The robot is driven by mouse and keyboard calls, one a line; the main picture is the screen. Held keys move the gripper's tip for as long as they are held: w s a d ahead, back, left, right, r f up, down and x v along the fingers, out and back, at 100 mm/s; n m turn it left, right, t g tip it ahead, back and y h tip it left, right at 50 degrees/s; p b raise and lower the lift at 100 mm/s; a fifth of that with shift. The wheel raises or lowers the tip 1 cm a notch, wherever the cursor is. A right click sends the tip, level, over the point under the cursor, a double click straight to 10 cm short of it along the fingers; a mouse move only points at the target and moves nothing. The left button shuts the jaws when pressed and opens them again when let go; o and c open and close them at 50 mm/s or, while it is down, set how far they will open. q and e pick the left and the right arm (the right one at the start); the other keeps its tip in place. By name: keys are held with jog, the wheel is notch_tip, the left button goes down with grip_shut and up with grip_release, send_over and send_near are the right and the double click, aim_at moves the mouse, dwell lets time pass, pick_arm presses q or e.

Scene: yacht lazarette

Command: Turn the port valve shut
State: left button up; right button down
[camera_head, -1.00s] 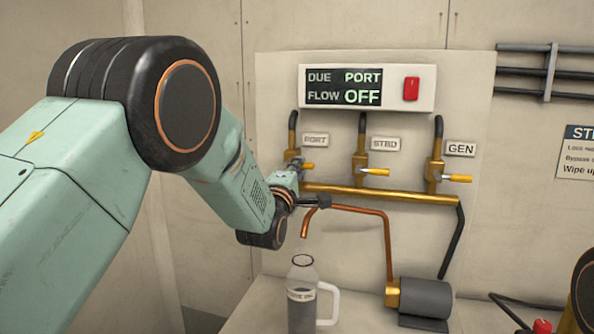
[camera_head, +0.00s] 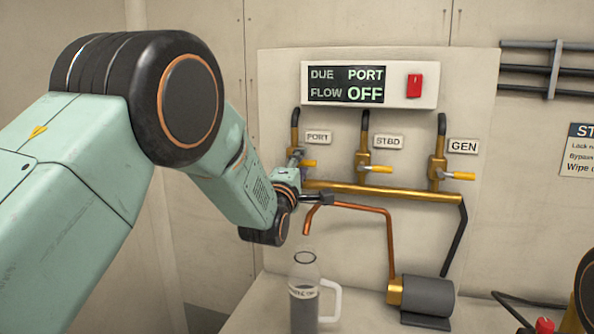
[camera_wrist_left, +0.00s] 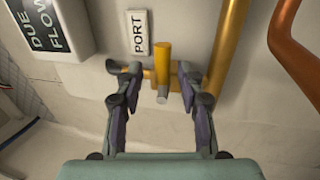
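The port valve is a brass valve with a yellow handle (camera_head: 309,163) that points right, beside the PORT label (camera_head: 318,137). My left gripper (camera_head: 312,181) is at this valve and partly covers its body. In the left wrist view the gripper (camera_wrist_left: 156,75) is open, one finger on each side of the yellow handle (camera_wrist_left: 162,57) and its grey stem. Whether a finger touches the valve I cannot tell. The display (camera_head: 346,85) reads DUE PORT, FLOW OFF. My right gripper is out of view.
The STBD valve (camera_head: 363,166) and GEN valve (camera_head: 437,172) stand to the right, handles pointing right. A brass pipe (camera_head: 385,192) runs below. A copper spout (camera_head: 389,240) hangs under my gripper, above a handled jug (camera_head: 304,309). A grey pump (camera_head: 428,297) stands right.

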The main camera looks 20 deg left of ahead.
pick_arm(q)
jog(key=shift+s+f, duration=0.25)
jog(key=shift+s, duration=0.4)
jog(key=s+f, duration=0.1)
jog(key=s, duration=0.9)
jog(key=shift+s+a+f, duration=0.15)
jog(key=shift+s+f, duration=0.05)
jog(key=shift+f, duration=0.15)
